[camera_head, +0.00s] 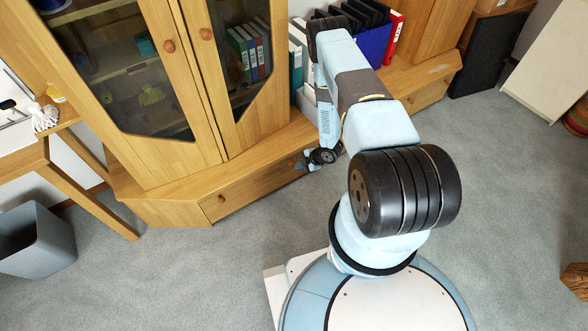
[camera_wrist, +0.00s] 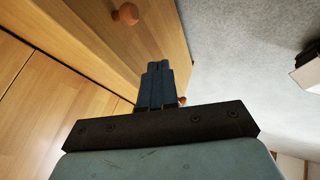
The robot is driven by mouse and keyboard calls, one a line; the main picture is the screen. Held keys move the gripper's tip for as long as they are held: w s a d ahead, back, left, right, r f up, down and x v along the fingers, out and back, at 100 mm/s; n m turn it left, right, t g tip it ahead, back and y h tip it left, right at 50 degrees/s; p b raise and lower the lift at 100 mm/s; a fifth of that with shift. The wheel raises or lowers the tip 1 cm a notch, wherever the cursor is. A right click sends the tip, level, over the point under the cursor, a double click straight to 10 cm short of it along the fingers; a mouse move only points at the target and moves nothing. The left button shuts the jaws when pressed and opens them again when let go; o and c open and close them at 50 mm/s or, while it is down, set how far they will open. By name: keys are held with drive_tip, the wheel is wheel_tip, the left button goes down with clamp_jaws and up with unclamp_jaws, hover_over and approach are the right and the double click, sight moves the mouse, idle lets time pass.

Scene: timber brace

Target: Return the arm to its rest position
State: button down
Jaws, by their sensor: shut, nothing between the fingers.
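My arm (camera_head: 372,118) reaches from my base toward the back, bent, with its far end hanging down beside the low wooden cabinet. My gripper (camera_head: 303,163) is small in the head view, close to the cabinet's lower drawer front. In the wrist view my gripper (camera_wrist: 158,66) shows its two dark fingers together, with nothing between them. They point along the wooden front, and I cannot tell whether they touch it. A round knob (camera_wrist: 125,13) is ahead of the fingers to the left, and another knob (camera_wrist: 182,100) shows partly behind them.
A wooden cabinet (camera_head: 172,170) with glass doors stands at the left, with a drawer (camera_head: 245,187) below. Binders (camera_head: 395,38) and a blue file box (camera_head: 373,45) stand on the low unit. A grey bin (camera_head: 35,240) is at far left.

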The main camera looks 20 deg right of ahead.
drive_tip(key=shift+v, duration=1.45)
